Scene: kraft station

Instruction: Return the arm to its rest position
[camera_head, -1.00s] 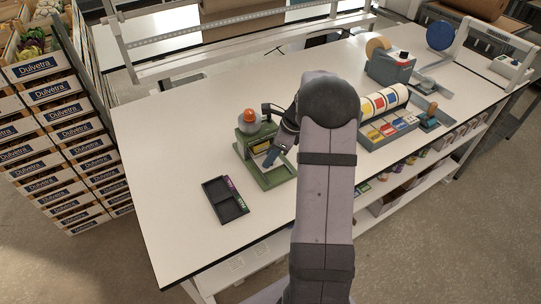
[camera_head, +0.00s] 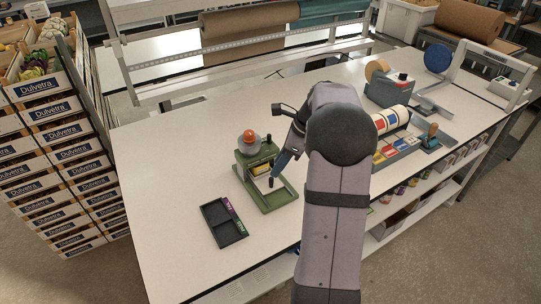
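My arm rises from the bottom of the head view and bends at a dark, rounded elbow. My gripper (camera_head: 281,166) hangs from its far end, just right of the green press-like device with an orange knob (camera_head: 264,178). A blue-grey finger part shows close above the right side of that device. I cannot tell whether it touches the device, and the gap between the fingers is hidden. No object shows clearly in my gripper.
A black two-compartment tray (camera_head: 223,222) lies on the white table (camera_head: 180,165) left of the device. A label-roll holder (camera_head: 397,149), a tape dispenser (camera_head: 389,90) and a wooden-handled stamp (camera_head: 431,138) stand to the right. Stacked crates (camera_head: 48,140) stand beyond the left edge. The table's front left is clear.

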